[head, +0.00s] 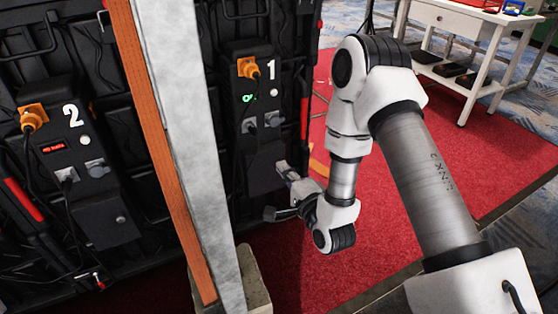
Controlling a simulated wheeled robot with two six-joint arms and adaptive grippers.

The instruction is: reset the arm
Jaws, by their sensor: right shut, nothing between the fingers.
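My right arm (422,165) comes in from the lower right, rises to a bent elbow and drops to the wrist. My right gripper (275,200) is at the end of it, small and partly hidden by the wrist, pointing left. It is shut with nothing seen in it. It is just below and right of the panel box marked 1 (245,130); I cannot tell whether it touches the box. My left gripper is not in view.
A box marked 2 (88,165) with cables is on the black wall back at left. A slanted grey and orange post (180,140) stands between the boxes, on a block (252,280). A white table (465,20) stands at upper right on red carpet (490,150).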

